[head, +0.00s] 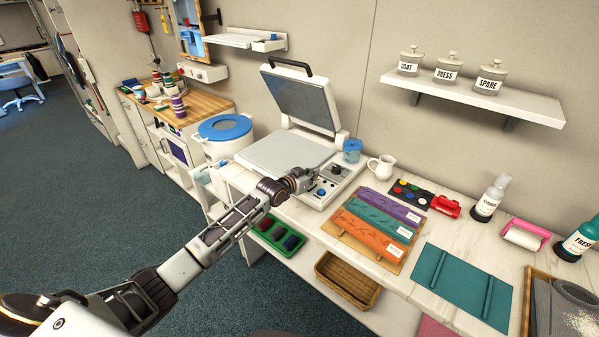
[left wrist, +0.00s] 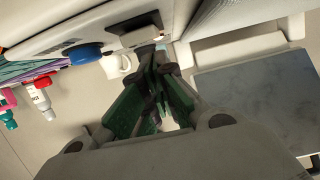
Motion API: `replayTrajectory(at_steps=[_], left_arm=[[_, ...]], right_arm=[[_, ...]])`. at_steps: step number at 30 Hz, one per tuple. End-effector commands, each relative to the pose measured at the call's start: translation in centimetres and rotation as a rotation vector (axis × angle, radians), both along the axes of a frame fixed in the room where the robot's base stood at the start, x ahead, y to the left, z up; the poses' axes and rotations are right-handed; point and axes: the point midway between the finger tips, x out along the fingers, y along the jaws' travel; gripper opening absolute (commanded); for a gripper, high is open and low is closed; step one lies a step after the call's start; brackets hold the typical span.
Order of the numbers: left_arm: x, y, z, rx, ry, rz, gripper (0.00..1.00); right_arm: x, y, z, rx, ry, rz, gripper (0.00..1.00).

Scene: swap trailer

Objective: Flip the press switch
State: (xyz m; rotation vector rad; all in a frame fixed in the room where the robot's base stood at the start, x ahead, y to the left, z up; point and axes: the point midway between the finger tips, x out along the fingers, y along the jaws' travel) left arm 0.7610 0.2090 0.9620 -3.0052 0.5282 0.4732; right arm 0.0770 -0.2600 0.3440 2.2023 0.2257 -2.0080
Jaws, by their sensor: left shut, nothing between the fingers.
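The press (head: 283,152) is a white machine on the counter with its grey lid (head: 307,102) raised. My left gripper (head: 307,178) is shut and empty, close over the left part of this panel. In the left wrist view the shut green-padded fingers (left wrist: 153,65) point at the panel edge, near a pale block on a dark plate (left wrist: 138,30) that may be the switch. The blue knob (left wrist: 82,52) is beside them. Contact cannot be told; the gripper hides part of the panel.
Coloured strips on a board (head: 376,222) lie in front. A white bucket with blue lid (head: 224,133) stands left. A shelf with jars (head: 475,93) hangs above.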

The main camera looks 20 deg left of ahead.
Motion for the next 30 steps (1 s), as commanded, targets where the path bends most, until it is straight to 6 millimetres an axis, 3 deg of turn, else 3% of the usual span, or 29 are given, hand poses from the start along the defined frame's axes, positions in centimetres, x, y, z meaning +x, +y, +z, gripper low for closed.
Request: replayTrajectory(at_steps=[16, 30], left_arm=[[0.6, -0.2, 3.4, 0.0, 0.001, 0.002, 0.0], [-3.0, 1.1, 4.6, 0.0, 0.001, 0.002, 0.0]], right_arm=[[0.0, -0.7, 3.0, -0.007, 0.0, 0.001, 0.4], [0.0, -0.7, 2.4, -0.007, 0.0, 0.0, 0.4]])
